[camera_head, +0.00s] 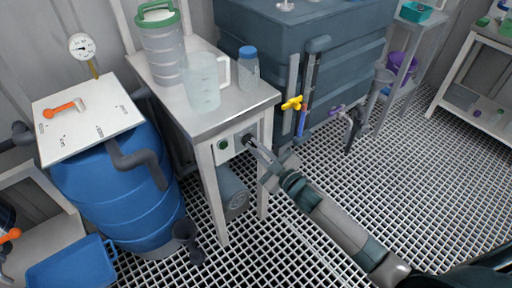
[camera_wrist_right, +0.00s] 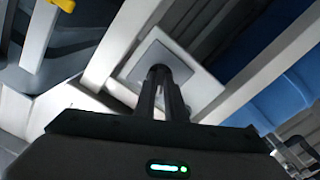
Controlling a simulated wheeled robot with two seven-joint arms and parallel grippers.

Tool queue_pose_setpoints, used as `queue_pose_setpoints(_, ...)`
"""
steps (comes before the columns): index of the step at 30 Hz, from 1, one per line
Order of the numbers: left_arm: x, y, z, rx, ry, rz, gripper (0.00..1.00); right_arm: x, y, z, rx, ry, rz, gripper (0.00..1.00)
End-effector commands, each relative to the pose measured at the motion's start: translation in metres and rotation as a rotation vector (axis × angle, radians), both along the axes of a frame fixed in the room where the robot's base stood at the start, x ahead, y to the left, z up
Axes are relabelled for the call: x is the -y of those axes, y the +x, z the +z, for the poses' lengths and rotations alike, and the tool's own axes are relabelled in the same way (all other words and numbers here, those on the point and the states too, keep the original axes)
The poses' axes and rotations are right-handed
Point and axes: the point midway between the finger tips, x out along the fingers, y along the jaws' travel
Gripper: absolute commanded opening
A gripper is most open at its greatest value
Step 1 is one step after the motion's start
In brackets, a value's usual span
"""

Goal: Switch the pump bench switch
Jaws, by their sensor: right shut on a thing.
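The pump bench (camera_head: 222,112) is a metal-topped table with white legs in the middle of the head view. My right gripper (camera_head: 249,141) reaches the right part of the plate and is shut on the dark switch knob there. In the right wrist view the plate (camera_wrist_right: 205,91) shows behind my fingers (camera_wrist_right: 161,80), which close on the dark knob (camera_wrist_right: 159,70) and mostly hide it. My left gripper is not in view.
A clear jug (camera_head: 203,84), a green-lidded container (camera_head: 160,45) and a blue-capped bottle (camera_head: 248,68) stand on the bench. A blue barrel (camera_head: 125,195) stands at left. A blue-grey tank (camera_head: 300,50) with a yellow valve (camera_head: 292,103) is behind. The grated floor at right is clear.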

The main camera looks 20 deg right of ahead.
Motion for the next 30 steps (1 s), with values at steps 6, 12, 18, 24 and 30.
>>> queue_pose_setpoints(6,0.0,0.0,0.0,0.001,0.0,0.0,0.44,0.0,0.0,0.001,0.002,-0.001,0.001,0.29)
queue_pose_setpoints(12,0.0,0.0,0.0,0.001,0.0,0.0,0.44,0.0,0.0,0.0,0.001,-0.001,0.001,0.29)
queue_pose_setpoints(18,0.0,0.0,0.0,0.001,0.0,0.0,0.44,0.002,-0.005,0.0,0.0,0.0,0.0,0.29)
queue_pose_setpoints(24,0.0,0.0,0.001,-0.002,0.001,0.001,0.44,0.008,-0.023,-0.001,-0.002,-0.001,0.0,0.29)
queue_pose_setpoints(30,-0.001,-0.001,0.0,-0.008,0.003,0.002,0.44,0.019,-0.052,-0.001,-0.003,-0.001,0.001,0.29)
